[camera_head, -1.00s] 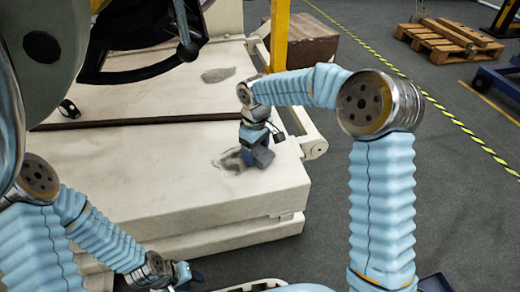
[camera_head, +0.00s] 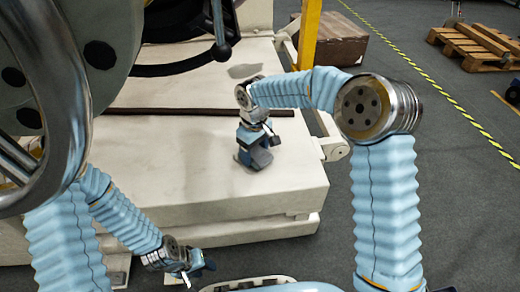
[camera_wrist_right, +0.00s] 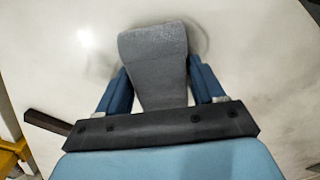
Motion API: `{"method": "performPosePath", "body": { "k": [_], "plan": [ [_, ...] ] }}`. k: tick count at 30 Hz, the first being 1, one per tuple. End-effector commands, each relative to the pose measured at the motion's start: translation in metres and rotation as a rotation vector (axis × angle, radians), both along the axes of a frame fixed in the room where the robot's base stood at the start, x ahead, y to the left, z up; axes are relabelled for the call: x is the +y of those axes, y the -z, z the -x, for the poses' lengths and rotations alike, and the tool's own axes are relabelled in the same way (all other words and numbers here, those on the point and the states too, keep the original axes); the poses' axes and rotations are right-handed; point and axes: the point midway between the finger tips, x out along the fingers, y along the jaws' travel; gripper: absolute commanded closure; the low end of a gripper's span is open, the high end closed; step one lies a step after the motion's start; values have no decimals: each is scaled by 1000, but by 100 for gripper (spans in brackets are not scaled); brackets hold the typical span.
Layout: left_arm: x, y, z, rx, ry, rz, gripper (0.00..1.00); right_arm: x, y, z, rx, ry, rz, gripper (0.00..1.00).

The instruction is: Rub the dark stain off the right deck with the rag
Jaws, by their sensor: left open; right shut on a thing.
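My right gripper (camera_head: 256,148) is shut on the grey rag (camera_wrist_right: 155,60) and points down at the near cream deck (camera_head: 170,170). The rag (camera_head: 260,158) lies against the deck top, as far as I can tell. In the right wrist view a faint grey smear (camera_wrist_right: 198,35) shows on the pale surface beside the rag. In the head view no clear dark stain shows around the rag; any mark under it is hidden. A grey patch (camera_head: 245,70) lies on the far deck, beyond the dark bar. My left gripper (camera_head: 198,272) is open and empty, low in front of the deck.
A dark bar (camera_head: 190,111) divides the near and far decks. A yellow post (camera_head: 310,35) and a brown box (camera_head: 335,40) stand behind at right. A black wheel-like rim (camera_head: 180,65) hangs over the far deck. A pallet (camera_head: 470,42) is at far right.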

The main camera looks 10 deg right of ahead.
Motion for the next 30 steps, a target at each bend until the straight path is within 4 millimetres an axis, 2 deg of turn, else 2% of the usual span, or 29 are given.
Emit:
{"method": "performPosePath", "body": {
  "k": [7, 16, 24, 30],
  "plan": [
    [0, -6, 0, 0, 0, 0, 57, 25, 0, 0, -1, -3, -1, 56],
    [0, -9, 0, 0, 0, 0, 57, 38, 2, 0, 0, -1, 0, 56],
    [0, -16, 0, 0, 0, 0, 57, 65, 2, 0, 0, -3, 0, 56],
    [0, -20, 0, 0, 0, 0, 57, 69, 2, -2, 1, 0, 0, 56]
  ]
}}
